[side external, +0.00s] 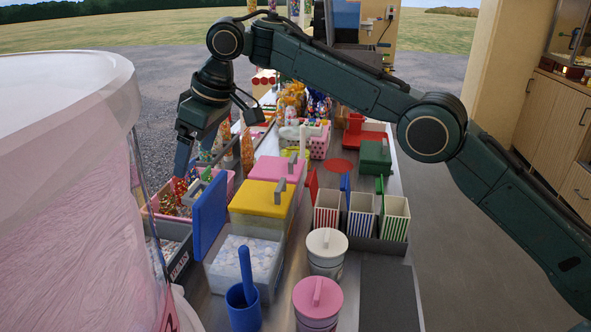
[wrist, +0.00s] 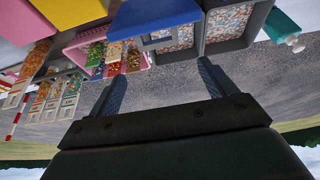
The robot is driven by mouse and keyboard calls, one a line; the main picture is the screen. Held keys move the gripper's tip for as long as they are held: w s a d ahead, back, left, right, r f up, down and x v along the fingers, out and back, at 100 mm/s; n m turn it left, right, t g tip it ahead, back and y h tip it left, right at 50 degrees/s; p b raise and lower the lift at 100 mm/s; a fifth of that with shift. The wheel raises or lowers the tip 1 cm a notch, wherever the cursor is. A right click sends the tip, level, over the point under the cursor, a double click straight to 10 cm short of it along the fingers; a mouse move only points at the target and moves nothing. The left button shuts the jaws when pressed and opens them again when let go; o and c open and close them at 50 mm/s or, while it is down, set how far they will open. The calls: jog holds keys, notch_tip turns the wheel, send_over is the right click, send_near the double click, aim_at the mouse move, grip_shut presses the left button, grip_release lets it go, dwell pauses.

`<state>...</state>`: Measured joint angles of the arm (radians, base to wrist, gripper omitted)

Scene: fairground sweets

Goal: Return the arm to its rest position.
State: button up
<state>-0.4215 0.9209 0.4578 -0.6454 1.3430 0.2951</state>
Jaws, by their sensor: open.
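My dark green arm reaches in from the right and arches over the counter. My gripper (side external: 181,166) hangs at the counter's left edge, above the pink tray of wrapped sweets (side external: 163,208). In the wrist view my gripper's two fingers (wrist: 160,80) stand wide apart with only gravel between them. Nothing is held. In the side view the near pink drum hides part of the area below the gripper.
A blue lid (side external: 210,219) stands upright beside an open bin of pale sweets (side external: 262,258). Yellow-lidded (side external: 263,198) and pink-lidded (side external: 277,170) bins stand behind. Striped boxes (side external: 327,211) and lidded tubs (side external: 318,299) fill the right and front. Open gravel (wrist: 180,90) lies beyond the counter.

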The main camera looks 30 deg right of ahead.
jog(key=shift+s+d+r, duration=0.15)
jog(key=shift+d+r, duration=0.2)
jog(key=shift+r, duration=0.1)
jog(key=s+d+r+m+t, duration=0.1)
jog(key=s+d+r+m, duration=0.1)
jog(key=s+d+r, duration=0.5)
jog(key=s+d+r+m, duration=0.35)
jog(key=s+d, duration=0.45)
jog(key=d, duration=0.4)
jog(key=s+d+f+m+h, duration=0.1)
jog(key=s+d+f, duration=0.3)
jog(key=s, duration=0.4)
jog(key=s+d+f+m+t+h, duration=0.1)
jog(key=s+d+f, duration=0.3)
jog(key=s, duration=0.5)
jog(key=s+d+f+m+h, duration=0.1)
jog(key=s+d+f, duration=0.4)
jog(key=s, duration=0.3)
jog(key=shift+s+d, duration=0.3)
jog(key=shift+s, duration=0.05)
